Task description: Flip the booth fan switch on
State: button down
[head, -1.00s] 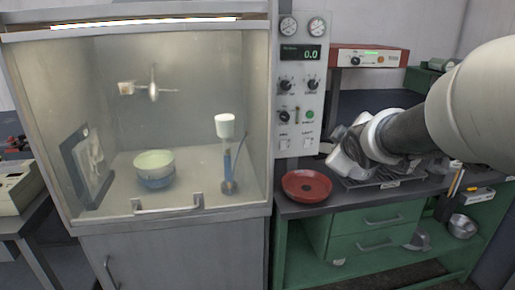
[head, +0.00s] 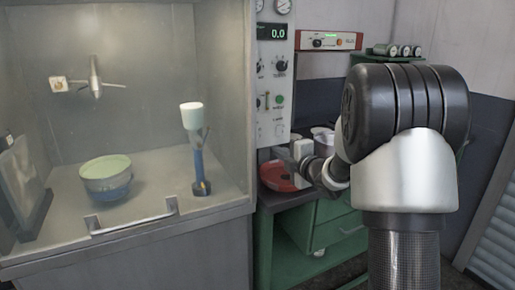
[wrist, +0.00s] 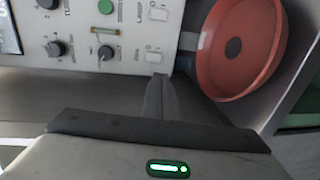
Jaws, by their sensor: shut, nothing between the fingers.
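The control panel (head: 274,95) stands right of the glass-fronted booth (head: 150,110). In the wrist view the panel (wrist: 80,62) appears turned on its side, with two pale rocker switches at its end, an upper one (wrist: 158,13) and a lower one (wrist: 153,57). Their small labels and on or off positions are hard to read. My gripper (wrist: 159,80) is shut and empty, its fingertips pointing at the panel just below the lower switch. I cannot tell whether they touch. In the head view my arm partly hides the area below the panel.
Knobs (wrist: 55,48) and a green button (wrist: 105,6) sit beside the switches. A red pan (wrist: 238,45) lies close to the right of my gripper in the wrist view. Inside the booth are a propeller-like fixture (head: 95,80), a bowl (head: 105,178) and a blue-and-white stand (head: 198,160).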

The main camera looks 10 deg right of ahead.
aim_at(254, 140)
jog(key=shift+f, duration=0.15)
jog(key=x, duration=1.4)
jog(key=shift+a+b, duration=0.1)
jog(key=shift+b, duration=0.2)
jog(key=shift+w+f+b, duration=0.2)
jog(key=shift+b, duration=0.2)
jog(key=shift+a+r, duration=0.1)
